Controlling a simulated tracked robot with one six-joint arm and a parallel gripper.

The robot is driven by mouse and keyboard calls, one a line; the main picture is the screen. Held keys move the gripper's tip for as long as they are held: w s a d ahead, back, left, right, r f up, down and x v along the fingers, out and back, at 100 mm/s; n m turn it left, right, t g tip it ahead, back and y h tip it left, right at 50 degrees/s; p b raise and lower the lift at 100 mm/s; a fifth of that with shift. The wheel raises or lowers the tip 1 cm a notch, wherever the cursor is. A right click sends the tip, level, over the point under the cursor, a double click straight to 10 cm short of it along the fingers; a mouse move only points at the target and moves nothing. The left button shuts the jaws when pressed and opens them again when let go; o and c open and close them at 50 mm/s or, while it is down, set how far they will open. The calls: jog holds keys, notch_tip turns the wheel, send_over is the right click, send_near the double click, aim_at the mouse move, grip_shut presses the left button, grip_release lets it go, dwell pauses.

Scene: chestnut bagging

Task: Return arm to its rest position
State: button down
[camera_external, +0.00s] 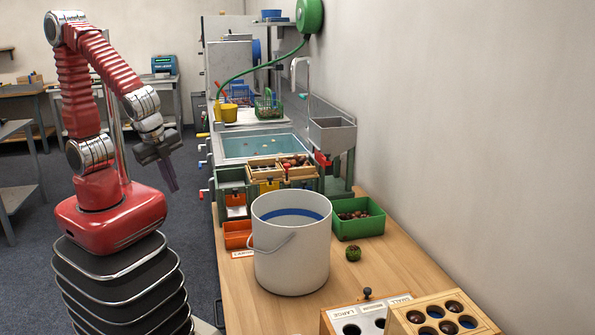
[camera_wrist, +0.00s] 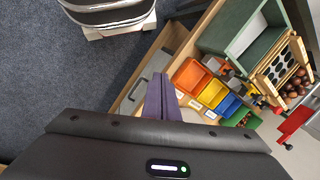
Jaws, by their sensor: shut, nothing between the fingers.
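My red arm is raised and bent on its base at the left of the external view. My gripper (camera_external: 172,186) hangs from the wrist, pointing down, to the left of the wooden table (camera_external: 238,292) and above the floor. Its dark fingers are shut together with nothing between them. In the wrist view the purple-grey fingers of my gripper (camera_wrist: 158,95) lie side by side over the table's edge. The gripper touches none of the bins or the bucket.
A white bucket (camera_external: 292,258) stands on the table's near part. A green bin of chestnuts (camera_external: 372,226) and a spiky burr (camera_external: 353,253) are right of it. Sizing boxes (camera_external: 440,325) are at the front. Blue-grey floor (camera_external: 30,268) is open at left.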

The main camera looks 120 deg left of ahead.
jog(key=s+d+r+n+t+h, duration=0.1)
jog(key=s+d+r+t, duration=0.1)
jog(key=r, duration=0.3)
jog(key=s+d+r+n+t+h, duration=0.1)
jog(key=s+d+r+n+t, duration=0.1)
jog(key=r, duration=0.4)
jog(key=shift+s+d+r+t+h, duration=0.2)
jog(key=shift+s+d+t+h, duration=0.2)
jog(key=shift+s+d+t, duration=0.5)
jog(key=shift+a, duration=0.2)
dwell(0.9)
